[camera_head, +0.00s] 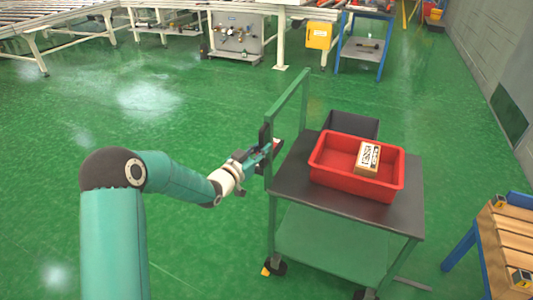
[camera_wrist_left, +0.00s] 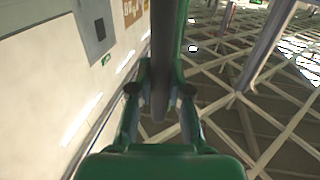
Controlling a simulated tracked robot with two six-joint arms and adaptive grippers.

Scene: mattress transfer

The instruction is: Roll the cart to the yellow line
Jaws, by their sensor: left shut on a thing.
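The cart (camera_head: 293,178) has a green frame, a dark top and a green lower shelf (camera_head: 325,240) on casters. Its green push handle (camera_head: 291,101) rises on the left side. My left gripper (camera_head: 268,148) is shut on the handle's near upright. In the left wrist view, the fingers (camera_wrist_left: 160,88) close around a dark bar (camera_wrist_left: 163,40). A red bin (camera_head: 335,178) with a small printed box (camera_head: 367,158) in it sits on the cart top. My right gripper is out of view.
A wooden-slatted bench (camera_head: 505,245) with blue legs stands close to the cart's right. A dark bin (camera_head: 350,124) shows behind the red bin. A wall (camera_head: 495,60) runs along the right. Conveyors and a blue-framed stand (camera_head: 362,47) line the back. Green floor (camera_head: 150,105) is open at left.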

